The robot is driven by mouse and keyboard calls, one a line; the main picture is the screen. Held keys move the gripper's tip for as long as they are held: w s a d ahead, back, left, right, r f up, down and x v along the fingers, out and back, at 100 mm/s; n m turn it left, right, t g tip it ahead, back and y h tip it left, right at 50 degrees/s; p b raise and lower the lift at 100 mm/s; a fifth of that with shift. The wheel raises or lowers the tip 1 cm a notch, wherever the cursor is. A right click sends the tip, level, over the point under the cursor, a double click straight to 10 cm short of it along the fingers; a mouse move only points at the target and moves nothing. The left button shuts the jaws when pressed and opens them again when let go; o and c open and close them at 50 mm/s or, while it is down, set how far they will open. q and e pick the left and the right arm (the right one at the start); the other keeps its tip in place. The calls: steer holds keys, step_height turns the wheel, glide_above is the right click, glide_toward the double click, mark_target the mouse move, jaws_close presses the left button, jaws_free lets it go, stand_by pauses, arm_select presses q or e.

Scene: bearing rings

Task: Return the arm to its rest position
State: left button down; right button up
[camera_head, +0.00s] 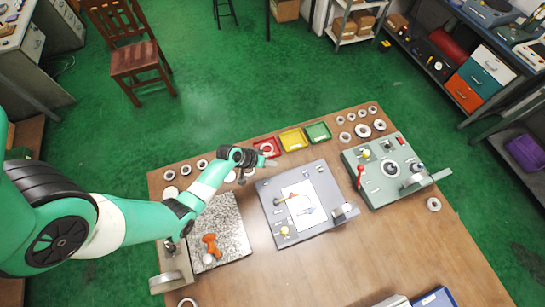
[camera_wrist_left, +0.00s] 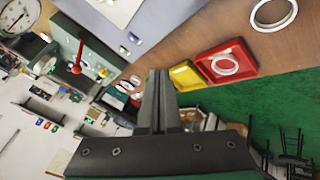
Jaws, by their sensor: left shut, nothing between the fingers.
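My left arm (camera_head: 140,215) comes in from the left and reaches over the wooden table (camera_head: 330,275). My left gripper (camera_head: 272,163) is above the table, close to the red tray (camera_head: 264,143) in the head view. In the left wrist view, the two fingers of my left gripper (camera_wrist_left: 159,90) are together with nothing between them. A metal ring (camera_wrist_left: 224,65) lies in the red tray (camera_wrist_left: 242,49). My right gripper is in neither view.
A yellow tray (camera_head: 293,139) and a green tray (camera_head: 318,131) stand beside the red one. A grey fixture plate (camera_head: 270,190) is at the middle, a green-grey fixture (camera_head: 412,150) at right. A granite slab (camera_head: 232,230) lies near my arm. Several rings line the table's far edge.

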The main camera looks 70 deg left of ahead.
arm_select(q)
steer(key=shift+d, duration=0.1)
stand_by(0.3)
steer(key=w+d+r+m+t+p, duration=0.2)
steer(key=w+d+r, duration=0.1)
steer(key=w+r, duration=0.6)
steer(key=w+d+r+m+t+p, duration=0.1)
steer(key=w+d+r+m+t, duration=0.15)
steer(key=w+r, duration=0.75)
steer(key=w+d+r+m+t+h+p, duration=0.1)
steer(key=d+r+t, duration=0.15)
steer(key=r, duration=0.75)
steer(key=w+d+r+m+t, duration=0.1)
steer(key=w+d+r, duration=0.15)
steer(key=r, duration=0.65)
steer(key=w+d+r+m+t+h+p, duration=0.15)
steer(key=d+r, duration=0.25)
steer(key=r, duration=0.6)
steer(key=s+d+r+m+t, duration=0.1)
steer(key=s+d+r+t, duration=0.15)
steer(key=r, duration=0.75)
steer(key=s+d+r+m+t, duration=0.1)
steer(key=s+d+r+t, duration=0.2)
steer(key=r, duration=0.8)
steer(key=s+r+t+p, duration=0.1)
steer(key=s+r+t, duration=0.4)
steer(key=s+r, duration=0.9)
steer(key=shift+s+a+r, duration=0.25)
steer(key=shift+s+a, duration=0.05)
steer(key=shift+s, duration=0.1)
